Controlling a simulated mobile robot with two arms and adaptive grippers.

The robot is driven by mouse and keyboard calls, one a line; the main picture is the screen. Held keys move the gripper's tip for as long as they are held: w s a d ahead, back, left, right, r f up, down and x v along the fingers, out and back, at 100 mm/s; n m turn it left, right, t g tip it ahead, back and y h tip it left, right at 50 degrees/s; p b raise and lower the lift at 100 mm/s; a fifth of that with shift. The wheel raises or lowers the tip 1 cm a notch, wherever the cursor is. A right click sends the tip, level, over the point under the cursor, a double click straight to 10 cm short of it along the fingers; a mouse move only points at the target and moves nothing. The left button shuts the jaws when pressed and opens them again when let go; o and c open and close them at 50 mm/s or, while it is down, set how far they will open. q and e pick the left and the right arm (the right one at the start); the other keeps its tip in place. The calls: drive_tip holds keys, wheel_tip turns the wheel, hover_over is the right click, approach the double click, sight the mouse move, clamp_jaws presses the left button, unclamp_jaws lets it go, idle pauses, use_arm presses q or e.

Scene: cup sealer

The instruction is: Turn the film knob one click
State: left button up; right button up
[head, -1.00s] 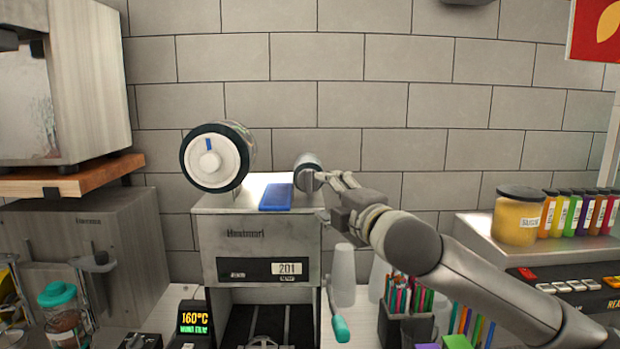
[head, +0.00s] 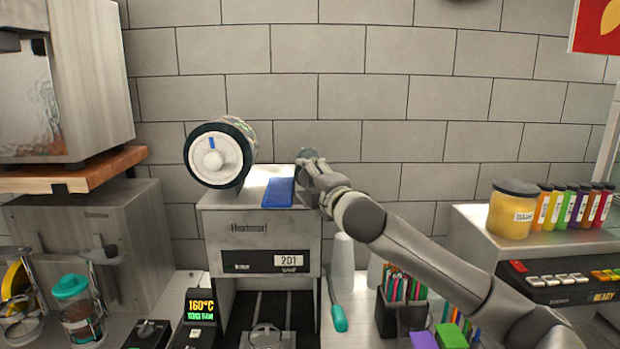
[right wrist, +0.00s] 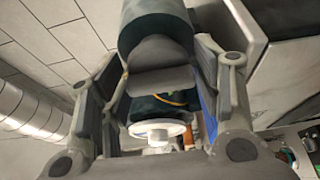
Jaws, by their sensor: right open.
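The cup sealer (head: 262,224) stands in the middle, with a large film roll on its top left. The roll has a white face (head: 200,166) with a round knob (head: 213,160) at its centre and a blue mark above it. A smaller dark grey cylinder (head: 308,154) sits at the top right, partly hidden by my right gripper (head: 307,168). In the right wrist view, my right gripper (right wrist: 155,105) is open. A dark cylinder (right wrist: 155,28) lies at and beyond its fingers, and the roll's white face (right wrist: 158,129) shows farther off. Contact cannot be told. My left gripper is not in view.
A blue pad (head: 278,192) lies on the sealer top beside my gripper. A teal-ended lever (head: 339,318) hangs at the sealer's right side. White cups (head: 343,258) and a dark holder of pens (head: 402,312) stand below my arm. A wooden shelf (head: 85,172) is at left.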

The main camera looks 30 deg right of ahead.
drive_tip(key=shift+f, duration=0.1)
drive_tip(key=c, duration=0.8)
